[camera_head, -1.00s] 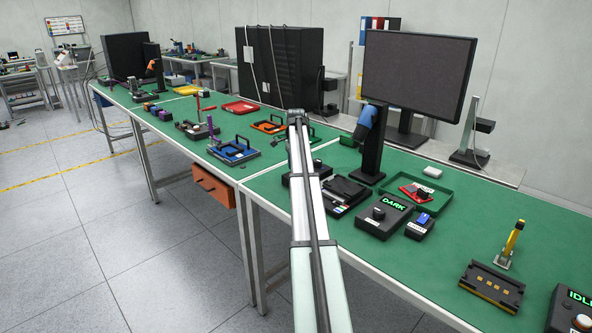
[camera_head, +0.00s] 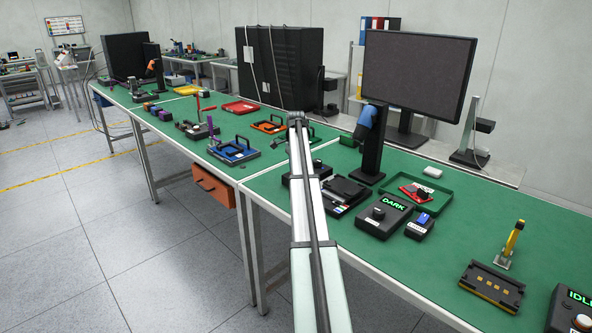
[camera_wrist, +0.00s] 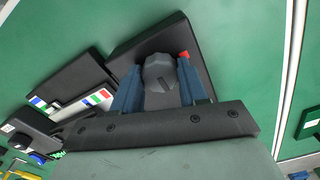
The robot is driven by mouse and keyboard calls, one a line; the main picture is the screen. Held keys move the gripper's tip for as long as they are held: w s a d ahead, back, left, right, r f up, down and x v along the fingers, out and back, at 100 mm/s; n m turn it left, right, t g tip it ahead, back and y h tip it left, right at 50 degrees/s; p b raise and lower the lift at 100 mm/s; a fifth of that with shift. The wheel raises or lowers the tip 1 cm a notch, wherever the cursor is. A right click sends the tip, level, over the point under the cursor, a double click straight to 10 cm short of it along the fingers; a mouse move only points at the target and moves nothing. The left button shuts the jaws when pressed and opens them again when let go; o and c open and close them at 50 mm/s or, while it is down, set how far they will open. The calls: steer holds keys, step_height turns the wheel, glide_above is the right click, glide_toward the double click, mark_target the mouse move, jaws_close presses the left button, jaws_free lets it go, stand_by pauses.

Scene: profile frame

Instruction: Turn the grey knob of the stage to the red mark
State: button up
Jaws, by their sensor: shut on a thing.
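The grey knob (camera_wrist: 159,73) of the stage shows in the wrist view, on top of a black block (camera_wrist: 152,35). My gripper (camera_wrist: 159,84) has its two blue fingers on either side of the knob and is shut on it. The red mark (camera_wrist: 184,54) is a small red patch on the block, just right of the knob's upper right side. The knob's lower part and the block's near part are hidden by the fingers and gripper body. In the head view the knob and gripper are hidden behind my arm.
Left of the block in the wrist view lies a black device (camera_wrist: 67,78) with a coloured strip (camera_wrist: 97,98). In the head view, a box reading DARK (camera_head: 384,215), a green tray (camera_head: 432,207) and a monitor (camera_head: 417,75) stand to the right.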

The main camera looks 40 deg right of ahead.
steer(key=shift+n, duration=0.4)
steer(key=shift+c, duration=0.2)
steer(key=n, duration=0.8)
steer(key=shift+n, duration=0.3)
steer(key=n, duration=0.4)
steer(key=shift+d, duration=0.1)
steer(key=shift+n, duration=2.2)
steer(key=shift+r, duration=0.1)
steer(key=o, duration=1.1)
steer(key=shift+c, duration=0.2)
